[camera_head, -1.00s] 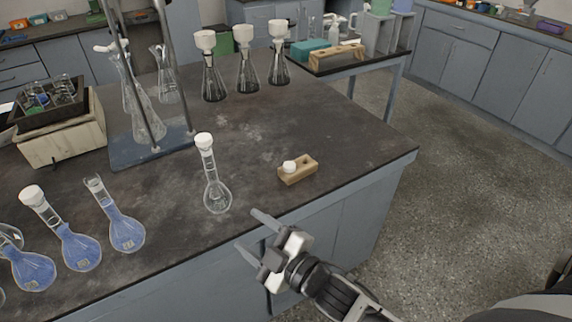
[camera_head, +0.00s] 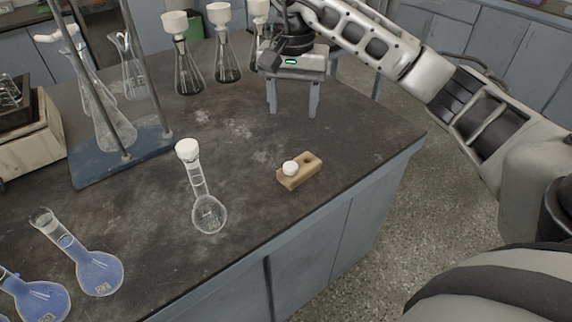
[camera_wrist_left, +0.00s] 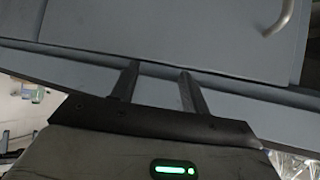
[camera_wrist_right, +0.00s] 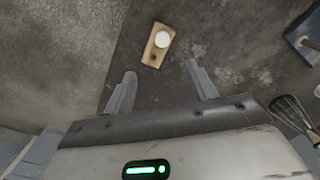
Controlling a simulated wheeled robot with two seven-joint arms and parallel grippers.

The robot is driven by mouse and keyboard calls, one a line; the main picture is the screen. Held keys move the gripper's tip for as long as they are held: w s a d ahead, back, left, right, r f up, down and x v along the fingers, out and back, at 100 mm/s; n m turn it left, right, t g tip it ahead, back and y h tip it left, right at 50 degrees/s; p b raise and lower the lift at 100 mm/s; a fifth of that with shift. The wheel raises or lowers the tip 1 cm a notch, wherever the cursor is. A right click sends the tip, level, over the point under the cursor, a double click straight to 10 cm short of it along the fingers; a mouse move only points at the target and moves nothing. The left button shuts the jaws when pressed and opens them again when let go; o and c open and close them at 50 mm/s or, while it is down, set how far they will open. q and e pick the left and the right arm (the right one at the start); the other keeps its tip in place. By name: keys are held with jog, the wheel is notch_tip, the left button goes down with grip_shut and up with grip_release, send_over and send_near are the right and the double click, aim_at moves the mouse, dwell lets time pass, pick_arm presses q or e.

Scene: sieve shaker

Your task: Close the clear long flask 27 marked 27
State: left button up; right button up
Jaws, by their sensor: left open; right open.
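A clear long-necked flask (camera_head: 209,212) stands upright on the dark bench, with a white cap-like piece (camera_head: 187,150) at the top of its neck. No number on it is readable. A white stopper (camera_head: 290,168) sits in a small wooden block (camera_head: 301,178) to its right; the right wrist view also shows the stopper (camera_wrist_right: 161,40) and block (camera_wrist_right: 153,55). My right gripper (camera_head: 292,112) is open and empty, pointing down over the bench behind the block; its fingers also show in its wrist view (camera_wrist_right: 161,72). My left gripper (camera_wrist_left: 158,70) is open and empty, facing a grey cabinet front.
Long flasks with blue liquid (camera_head: 98,273) stand at the left front; one has an open neck. A metal stand (camera_head: 125,158) holds glassware at the left back. Conical flasks with white tops (camera_head: 188,80) stand along the back. Bench between flask and block is clear.

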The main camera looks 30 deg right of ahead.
jog(key=shift+s, duration=0.15)
jog(key=p, duration=0.1)
send_over(291, 165)
jog(key=f, duration=1)
jog(key=shift+s+a, duration=0.25)
jog(key=shift+s, duration=0.15)
jog(key=shift+f, duration=0.35)
jog(key=shift+w+d+f+p, duration=0.1)
jog(key=shift+f+p, duration=0.15)
jog(key=shift+f, duration=0.6)
jog(key=shift+w+f+p, duration=0.15)
jog(key=shift+f+p, duration=0.05)
jog(key=shift+f, duration=0.7)
jog(key=shift+w+d+f+p, duration=0.1)
jog(key=shift+f+p, duration=0.15)
jog(key=shift+f, duration=0.6)
